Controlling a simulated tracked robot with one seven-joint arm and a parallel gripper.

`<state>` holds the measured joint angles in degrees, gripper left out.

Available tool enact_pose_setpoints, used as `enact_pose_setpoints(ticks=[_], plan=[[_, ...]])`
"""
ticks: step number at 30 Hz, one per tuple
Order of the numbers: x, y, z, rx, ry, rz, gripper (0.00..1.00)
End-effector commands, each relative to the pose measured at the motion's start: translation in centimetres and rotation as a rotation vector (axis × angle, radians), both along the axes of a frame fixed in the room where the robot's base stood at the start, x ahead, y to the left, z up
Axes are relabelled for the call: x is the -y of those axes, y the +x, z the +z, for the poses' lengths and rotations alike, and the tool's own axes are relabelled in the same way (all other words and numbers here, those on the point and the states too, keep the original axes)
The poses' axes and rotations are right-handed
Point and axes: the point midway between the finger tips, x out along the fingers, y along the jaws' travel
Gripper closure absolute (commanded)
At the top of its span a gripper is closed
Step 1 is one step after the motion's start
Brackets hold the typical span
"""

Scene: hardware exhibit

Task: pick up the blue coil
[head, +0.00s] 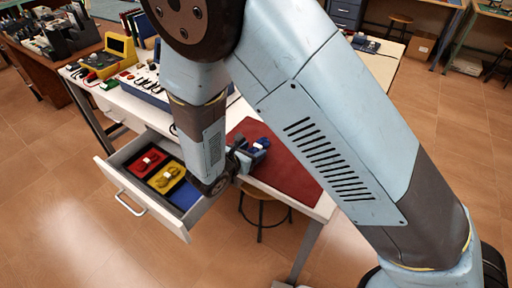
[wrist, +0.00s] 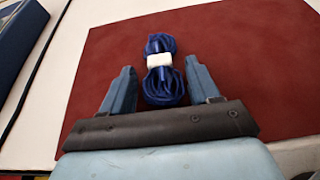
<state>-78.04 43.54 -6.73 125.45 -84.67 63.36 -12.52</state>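The blue coil (wrist: 166,86) is a bundled blue cable with a white band around its middle. It lies on the dark red mat (wrist: 240,60) on the table. In the wrist view my gripper (wrist: 160,80) is open, with one finger on each side of the coil's lower part and small gaps between. The coil also shows in the head view (head: 261,144), beside my gripper (head: 245,153), partly hidden by it. The mat (head: 290,177) reaches toward the table's front right corner.
An open drawer (head: 150,205) juts out at the table's front left, with a red coil (head: 148,161) and a yellow section (head: 166,177) inside and a bare blue section (head: 187,196). A blue-sided case (wrist: 18,40) stands left of the mat. A stool (head: 265,212) is below.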

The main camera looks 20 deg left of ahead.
Motion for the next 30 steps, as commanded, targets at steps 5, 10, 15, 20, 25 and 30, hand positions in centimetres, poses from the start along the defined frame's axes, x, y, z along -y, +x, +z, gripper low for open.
enact_pose_setpoints(ticks=[5, 10, 15, 20, 25, 30], plan=[[0.0, 0.0, 0.0, 0.0, 0.0, 0.0, 0.57], [0.0, 0.0, 0.0, 0.0, 0.0, 0.0, 0.73], [0.0, 0.0, 0.0, 0.0, 0.0, 0.0, 0.77], [0.0, 0.0, 0.2, 0.0, 0.001, 0.0, 0.77], [0.0, 0.0, 1.5, 0.001, 0.004, -0.002, 0.77], [0.0, -0.8, 4.1, -0.001, 0.005, 0.001, 0.77]])
